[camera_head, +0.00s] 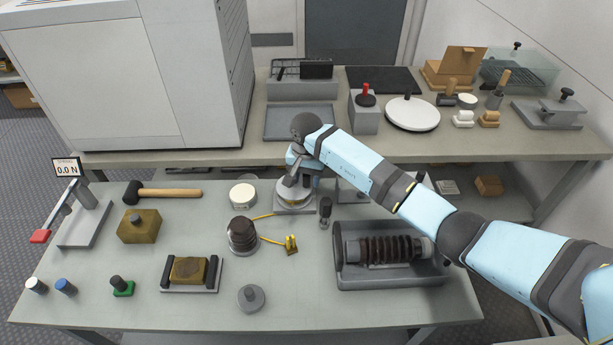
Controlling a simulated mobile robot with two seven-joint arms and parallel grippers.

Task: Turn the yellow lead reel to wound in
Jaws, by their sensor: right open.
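The yellow lead reel (294,203) appears to be the round yellow-rimmed drum on a small grey base, near the back edge of the front table. My right gripper (291,184) is open and points down over it. The gripper and wrist cover much of the reel, so I cannot tell whether the fingers touch it or how it is turned. A yellow lead (264,217) runs from near the reel to a dark brown ribbed insulator (242,236). A yellow clip (291,244) on another stretch of lead lies to its right. My left gripper is out of view.
A dark upright knob (325,209) stands close right of the reel. A grey tray (390,279) holds a ribbed brown cylinder under my right arm. A white round tin (243,195) and a mallet (165,193) lie left.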

